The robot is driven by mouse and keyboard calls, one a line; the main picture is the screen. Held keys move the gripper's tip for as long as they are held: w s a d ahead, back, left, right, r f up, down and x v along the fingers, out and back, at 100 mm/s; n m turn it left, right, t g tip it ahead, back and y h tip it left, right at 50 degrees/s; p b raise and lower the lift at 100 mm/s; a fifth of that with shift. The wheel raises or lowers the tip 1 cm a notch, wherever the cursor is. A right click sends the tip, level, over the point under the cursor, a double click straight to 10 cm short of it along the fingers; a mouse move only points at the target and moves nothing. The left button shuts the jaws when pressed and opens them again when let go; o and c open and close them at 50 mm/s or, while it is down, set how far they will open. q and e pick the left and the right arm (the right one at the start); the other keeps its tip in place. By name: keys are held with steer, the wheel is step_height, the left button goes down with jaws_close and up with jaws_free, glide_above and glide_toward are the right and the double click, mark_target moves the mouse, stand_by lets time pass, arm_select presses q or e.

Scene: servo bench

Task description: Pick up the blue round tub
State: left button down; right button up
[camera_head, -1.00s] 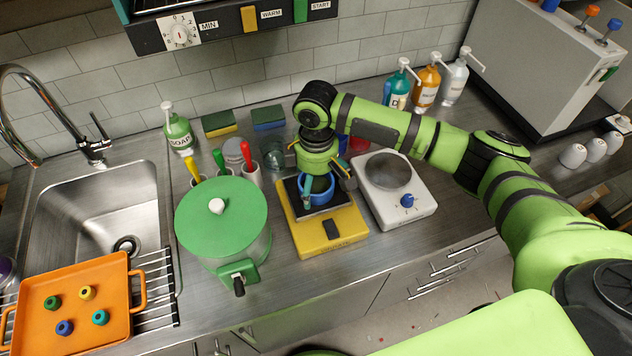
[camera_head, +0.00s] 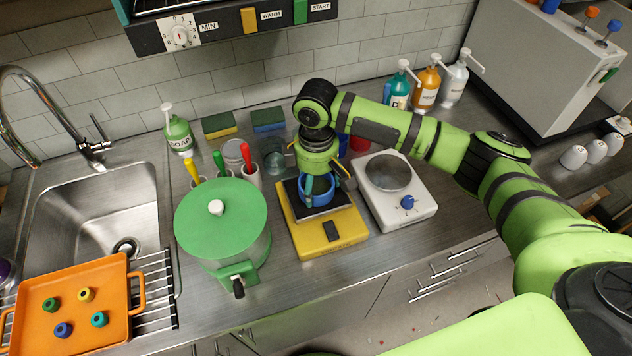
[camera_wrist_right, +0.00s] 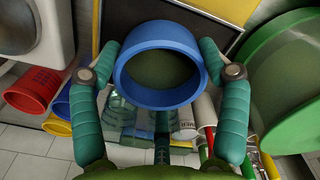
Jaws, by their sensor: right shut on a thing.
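The blue round tub (camera_head: 331,187) is an open ring-shaped tub over the dark plate of a yellow scale (camera_head: 303,236). In the right wrist view the tub (camera_wrist_right: 160,98) sits between the two teal fingers of my right gripper (camera_wrist_right: 160,75), which press on its sides. In the head view my right gripper (camera_head: 318,190) points down and is shut on the tub, hiding part of it. I cannot tell whether the tub touches the plate. My left gripper is not in view.
Behind are cups with coloured handles (camera_head: 250,173) and a glass (camera_head: 274,161). An orange tray (camera_head: 115,325) lies at the front left.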

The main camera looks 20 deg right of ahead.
mark_target(316, 189)
steer(key=shift+w+r, duration=0.1)
steer(key=shift+r, duration=0.6)
steer(key=shift+r+b, duration=0.65)
steer(key=shift+r, duration=0.3)
steer(key=s+d+r+b, duration=0.2)
steer(key=s+d+r, duration=0.3)
steer(key=s, duration=0.5)
steer(key=shift+s+r, duration=0.2)
steer(key=shift+r, duration=0.85)
steer(key=shift+d, duration=0.1)
steer(key=shift+b, duration=0.3)
steer(key=f+m, duration=0.1)
steer(key=m, duration=0.2)
steer(key=a+f+m+b, duration=0.1)
steer(key=f+m, duration=0.1)
steer(key=m, duration=0.2)
steer(key=w+f+m, duration=0.1)
steer(key=m, duration=0.2)
steer(key=shift+a+f+m, duration=0.15)
steer(key=shift+f+m, duration=0.15)
steer(key=shift+a, duration=0.1)
